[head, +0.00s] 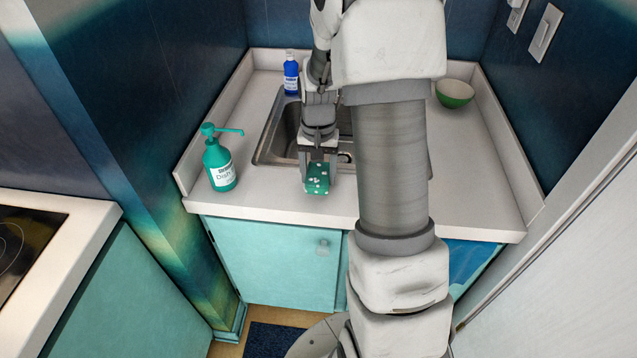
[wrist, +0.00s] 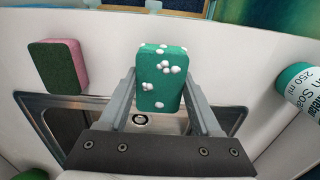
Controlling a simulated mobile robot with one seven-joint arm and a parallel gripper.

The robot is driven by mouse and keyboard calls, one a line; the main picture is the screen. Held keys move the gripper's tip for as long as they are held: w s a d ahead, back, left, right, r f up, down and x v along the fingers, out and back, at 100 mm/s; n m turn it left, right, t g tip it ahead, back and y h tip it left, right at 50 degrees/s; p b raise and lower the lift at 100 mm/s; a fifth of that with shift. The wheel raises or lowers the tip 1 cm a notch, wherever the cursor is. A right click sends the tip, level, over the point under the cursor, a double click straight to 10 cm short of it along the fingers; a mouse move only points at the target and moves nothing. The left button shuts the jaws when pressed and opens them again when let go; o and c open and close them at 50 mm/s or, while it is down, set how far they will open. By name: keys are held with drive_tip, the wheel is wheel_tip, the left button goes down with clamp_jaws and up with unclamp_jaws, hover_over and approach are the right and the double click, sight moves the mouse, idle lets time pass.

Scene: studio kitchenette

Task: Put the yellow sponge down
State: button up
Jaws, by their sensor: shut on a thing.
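No yellow sponge shows in either view. My gripper (head: 318,176) is shut on a teal-green block with white dots (head: 318,184), which looks like a sponge. It is at the front edge of the sink, over the counter (head: 265,207). In the wrist view the dotted block (wrist: 160,90) stands upright between both fingers. I cannot tell whether its lower end touches the counter. A second sponge, dark green and pink (wrist: 58,67), lies on the counter at the left of the wrist view; my arm hides it in the head view.
A teal soap bottle (head: 220,167) stands left of the sink. A blue bottle (head: 291,77) is behind the sink (head: 275,140). A green bowl (head: 455,93) sits at the back right. The counter between the soap bottle and my gripper is clear.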

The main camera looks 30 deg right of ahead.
sight(319, 184)
drive_tip(key=shift+f, duration=1.45)
drive_tip(key=shift+f+b, duration=0.15)
drive_tip(key=shift+b, duration=0.15)
drive_tip(key=o, duration=1.2)
